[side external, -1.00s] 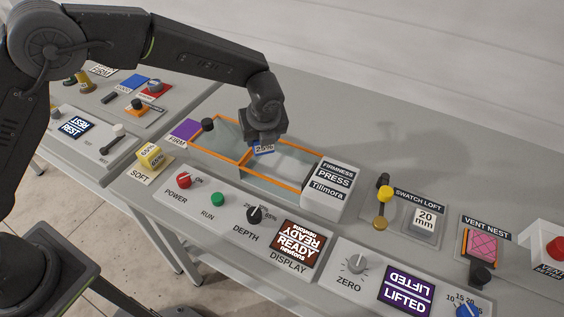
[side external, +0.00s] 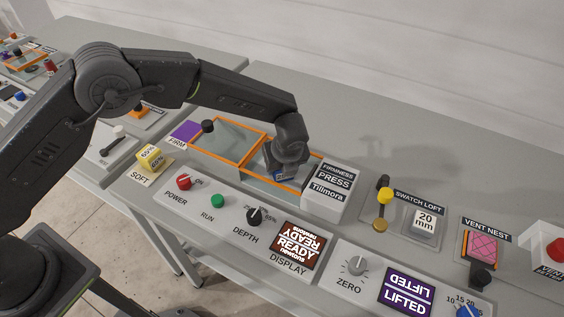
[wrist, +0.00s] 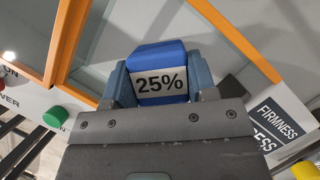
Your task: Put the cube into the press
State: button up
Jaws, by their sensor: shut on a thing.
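The blue cube (side external: 279,176) with a white "25%" label is between the fingers of my gripper (side external: 284,168). In the wrist view the cube (wrist: 162,60) sits between both fingers of my gripper (wrist: 160,88), label towards the camera. The press (side external: 330,186) has an orange-edged clear chamber with its right half uncovered. The gripper and cube are low at this opening, near the white press housing. I cannot tell how far the cube is above the chamber floor. A glass lid (side external: 228,140) with a black knob lies to the left.
The front panel carries a red POWER button (side external: 183,182), a green RUN button (side external: 217,201), a DEPTH knob (side external: 255,216) and a READY display (side external: 298,245). The swatch loft gauge stands right.

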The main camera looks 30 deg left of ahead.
jog(key=shift+f, duration=0.15)
jog(key=o, duration=0.9)
